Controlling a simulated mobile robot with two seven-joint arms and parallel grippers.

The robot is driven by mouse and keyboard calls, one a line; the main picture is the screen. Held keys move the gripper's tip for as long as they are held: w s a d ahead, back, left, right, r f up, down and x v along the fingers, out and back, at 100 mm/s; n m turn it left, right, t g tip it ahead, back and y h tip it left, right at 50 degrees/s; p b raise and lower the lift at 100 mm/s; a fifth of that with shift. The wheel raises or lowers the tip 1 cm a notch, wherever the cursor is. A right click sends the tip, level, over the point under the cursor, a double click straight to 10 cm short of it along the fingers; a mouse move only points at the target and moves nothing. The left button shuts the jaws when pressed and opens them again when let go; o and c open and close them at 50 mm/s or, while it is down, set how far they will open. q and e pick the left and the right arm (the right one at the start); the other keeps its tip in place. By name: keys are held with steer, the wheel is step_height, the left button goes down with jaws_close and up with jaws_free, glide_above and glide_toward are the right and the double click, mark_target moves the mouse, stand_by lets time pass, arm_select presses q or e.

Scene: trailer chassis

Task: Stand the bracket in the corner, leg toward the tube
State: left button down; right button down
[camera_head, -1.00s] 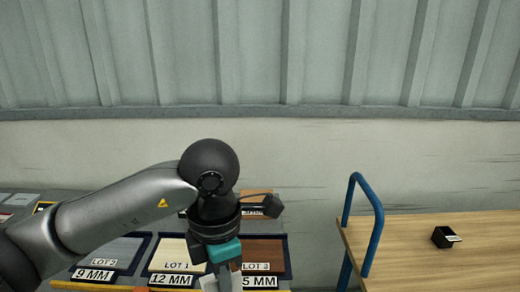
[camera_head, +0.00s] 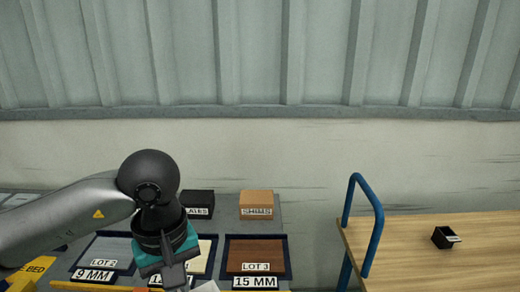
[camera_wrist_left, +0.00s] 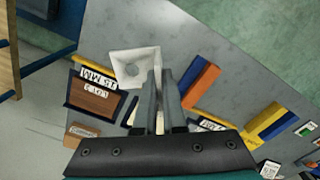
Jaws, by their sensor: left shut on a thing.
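My left gripper (camera_head: 174,274) is over the front of the labelled trays, pointing down. In the left wrist view its two fingers (camera_wrist_left: 162,88) are close together, shut on a white bracket (camera_wrist_left: 126,65). A bit of white shows beside the gripper in the head view (camera_head: 207,287). I cannot make out the tube or the corner for certain. My right gripper is not in view.
Trays for lot 2 (camera_head: 109,250) and lot 3 (camera_head: 255,254) lie on the grey table, with a shims box (camera_head: 256,204) behind. Orange-and-blue (camera_wrist_left: 198,83) and yellow-and-blue (camera_wrist_left: 270,122) pieces show on the grey surface. A wooden cart (camera_head: 430,262) with a blue handle stands right.

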arm_select(q)
steer(key=a+m, duration=0.1)
steer(key=m, duration=0.3)
steer(key=a+m, duration=0.1)
steer(key=m, duration=0.1)
steer(key=shift+s+a+m, duration=0.3)
steer(key=shift+s, duration=0.1)
